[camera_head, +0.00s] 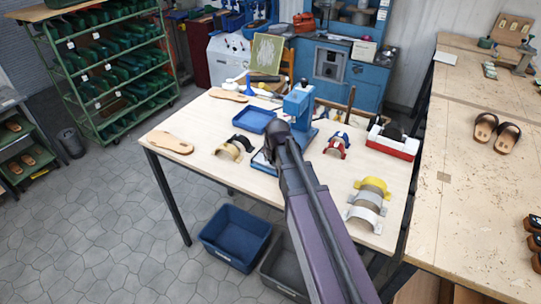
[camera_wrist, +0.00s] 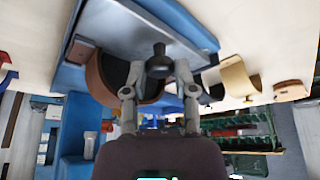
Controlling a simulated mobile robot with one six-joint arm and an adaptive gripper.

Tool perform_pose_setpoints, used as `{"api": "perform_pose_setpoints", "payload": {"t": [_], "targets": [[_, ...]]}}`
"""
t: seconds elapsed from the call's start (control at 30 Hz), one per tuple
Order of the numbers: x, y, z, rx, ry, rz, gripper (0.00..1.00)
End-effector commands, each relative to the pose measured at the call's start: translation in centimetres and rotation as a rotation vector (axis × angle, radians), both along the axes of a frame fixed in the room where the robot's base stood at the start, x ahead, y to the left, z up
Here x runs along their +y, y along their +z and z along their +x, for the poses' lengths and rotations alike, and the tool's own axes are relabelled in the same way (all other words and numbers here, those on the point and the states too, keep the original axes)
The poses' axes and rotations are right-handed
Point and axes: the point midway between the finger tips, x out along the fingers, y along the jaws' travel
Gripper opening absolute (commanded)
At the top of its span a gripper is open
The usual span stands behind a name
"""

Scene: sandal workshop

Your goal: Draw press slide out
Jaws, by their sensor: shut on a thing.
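The blue press (camera_head: 299,102) stands on the middle of the pale work table. Its flat blue slide (camera_head: 262,161) shows at the left of my arm, low by the table top; the rest is hidden behind my gripper. In the wrist view the blue slide plate (camera_wrist: 185,22) carries a dark knob (camera_wrist: 158,63) and a brown curved strap (camera_wrist: 103,78) beside it. My gripper (camera_wrist: 157,78) has its two fingers on either side of the knob and is shut on it. In the head view my gripper (camera_head: 278,140) is at the press front, mostly hidden by my arm.
A blue tray (camera_head: 255,119), sandal straps (camera_head: 235,147), a footbed (camera_head: 170,143) and a red-and-white box (camera_head: 393,142) lie on the table (camera_head: 205,192). Yellow and grey curved pieces (camera_head: 372,190) are at right. Blue and dark bins (camera_head: 236,235) stand on the floor below.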

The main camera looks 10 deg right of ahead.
Motion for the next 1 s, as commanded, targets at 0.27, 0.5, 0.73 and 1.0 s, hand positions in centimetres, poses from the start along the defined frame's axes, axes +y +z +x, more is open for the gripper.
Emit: {"api": "perform_pose_setpoints", "payload": {"t": [0.27, 0.5, 0.73, 1.0], "targets": [[0.0, -0.2, -0.5, 0.011, -0.004, 0.014, 0.48], [-0.4, -0.1, -0.3, 0.008, -0.008, 0.010, 0.70], [-0.6, -0.1, -0.2, 0.006, -0.009, 0.009, 0.70], [-0.7, -0.2, -1.4, 0.026, -0.013, 0.008, 0.70]]}}
